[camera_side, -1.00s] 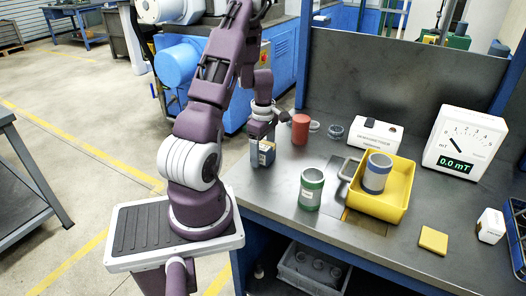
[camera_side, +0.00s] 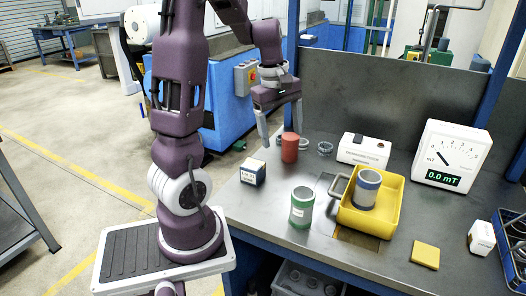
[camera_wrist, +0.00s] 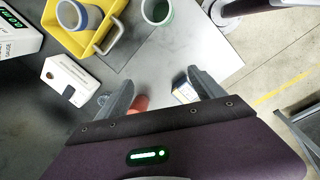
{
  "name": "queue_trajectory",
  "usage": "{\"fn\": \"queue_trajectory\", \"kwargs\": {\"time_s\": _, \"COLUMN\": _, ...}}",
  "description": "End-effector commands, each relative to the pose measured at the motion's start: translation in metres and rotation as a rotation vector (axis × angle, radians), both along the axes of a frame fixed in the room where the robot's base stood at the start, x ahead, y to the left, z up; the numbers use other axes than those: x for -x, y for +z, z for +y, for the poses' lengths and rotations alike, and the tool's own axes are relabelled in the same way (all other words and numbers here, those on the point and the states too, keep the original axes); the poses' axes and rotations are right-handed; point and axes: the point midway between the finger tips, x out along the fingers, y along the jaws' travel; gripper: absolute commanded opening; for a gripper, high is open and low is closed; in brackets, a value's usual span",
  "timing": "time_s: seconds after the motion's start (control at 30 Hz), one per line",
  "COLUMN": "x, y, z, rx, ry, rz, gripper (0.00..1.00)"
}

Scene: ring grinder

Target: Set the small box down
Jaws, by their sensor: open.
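A red cylinder (camera_side: 289,148) stands close to my gripper. A green jar (camera_side: 302,207) stands in front. A yellow tray (camera_side: 387,220) holds a blue-banded jar (camera_side: 366,189). A white device (camera_side: 364,150), a meter (camera_side: 452,155) and a yellow block (camera_side: 425,255) are farther right.

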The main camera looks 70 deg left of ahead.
Motion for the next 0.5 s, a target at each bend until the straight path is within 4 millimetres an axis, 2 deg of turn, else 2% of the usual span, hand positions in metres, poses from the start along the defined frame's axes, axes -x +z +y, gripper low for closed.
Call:
{"fn": "queue_trajectory", "kwargs": {"time_s": 0.03, "x": -0.004, "y": 0.027, "z": -0.049, "rx": -0.039, "ry": -0.249, "rz": -0.066, "gripper": 0.78}}
{"fn": "queue_trajectory", "kwargs": {"time_s": 0.1, "x": 0.008, "y": 0.053, "z": -0.113, "rx": -0.118, "ry": -0.62, "rz": -0.137, "gripper": 0.78}}
{"fn": "queue_trajectory", "kwargs": {"time_s": 0.17, "x": 0.029, "y": 0.068, "z": -0.158, "rx": -0.207, "ry": -0.921, "rz": -0.186, "gripper": 0.78}}
{"fn": "queue_trajectory", "kwargs": {"time_s": 0.2, "x": 0.046, "y": 0.073, "z": -0.181, "rx": -0.273, "ry": -1.102, "rz": -0.211, "gripper": 0.78}}
{"fn": "queue_trajectory", "kwargs": {"time_s": 0.3, "x": 0.082, "y": 0.076, "z": -0.215, "rx": -0.43, "ry": -1.449, "rz": -0.247, "gripper": 0.78}}
{"fn": "queue_trajectory", "kwargs": {"time_s": 0.4, "x": 0.103, "y": 0.074, "z": -0.228, "rx": -0.533, "ry": -1.632, "rz": -0.257, "gripper": 0.78}}
{"fn": "queue_trajectory", "kwargs": {"time_s": 0.5, "x": 0.11, "y": 0.072, "z": -0.231, "rx": -0.569, "ry": -1.694, "rz": -0.257, "gripper": 0.78}}
